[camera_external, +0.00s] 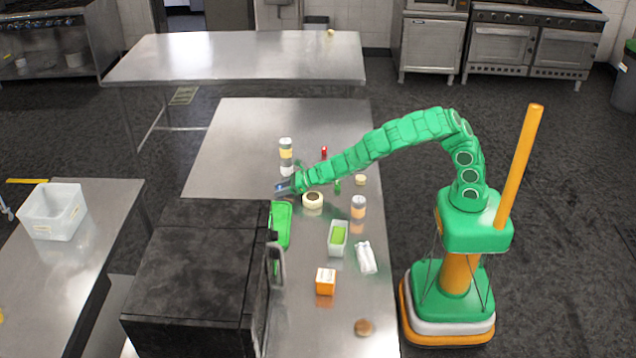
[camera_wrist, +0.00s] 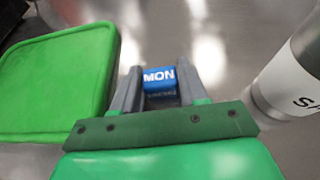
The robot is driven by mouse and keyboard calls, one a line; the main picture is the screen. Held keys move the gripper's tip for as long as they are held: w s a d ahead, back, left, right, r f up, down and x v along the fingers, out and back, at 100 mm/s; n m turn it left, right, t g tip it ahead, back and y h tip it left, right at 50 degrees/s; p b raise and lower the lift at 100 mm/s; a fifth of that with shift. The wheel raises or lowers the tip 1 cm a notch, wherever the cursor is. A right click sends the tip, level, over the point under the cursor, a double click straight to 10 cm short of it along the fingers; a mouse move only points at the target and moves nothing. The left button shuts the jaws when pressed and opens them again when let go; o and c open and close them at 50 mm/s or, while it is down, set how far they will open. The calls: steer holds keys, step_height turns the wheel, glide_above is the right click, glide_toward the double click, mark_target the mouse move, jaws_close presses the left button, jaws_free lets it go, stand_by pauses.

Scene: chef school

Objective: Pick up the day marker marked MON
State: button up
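The day marker marked MON (camera_wrist: 160,78) is a small blue block with white letters. In the wrist view it sits between the two fingers of my gripper (camera_wrist: 159,82) and fills nearly all the gap between them, so the fingers look shut on it. In the external view my gripper (camera_external: 284,188) is low over the steel table, left of the arm, with a bit of blue at its tip. Whether the marker is clear of the table or resting on it cannot be told.
A green tray (camera_external: 281,226) lies close by, at left in the wrist view (camera_wrist: 55,80). A white-labelled jar (camera_wrist: 295,80) stands close at right there. A round container (camera_external: 313,201), an orange-labelled jar (camera_external: 358,208) and a dark oven (camera_external: 200,265) are nearby.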

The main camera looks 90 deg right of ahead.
steer(key=c, duration=0.4)
steer(key=shift+r, duration=0.15)
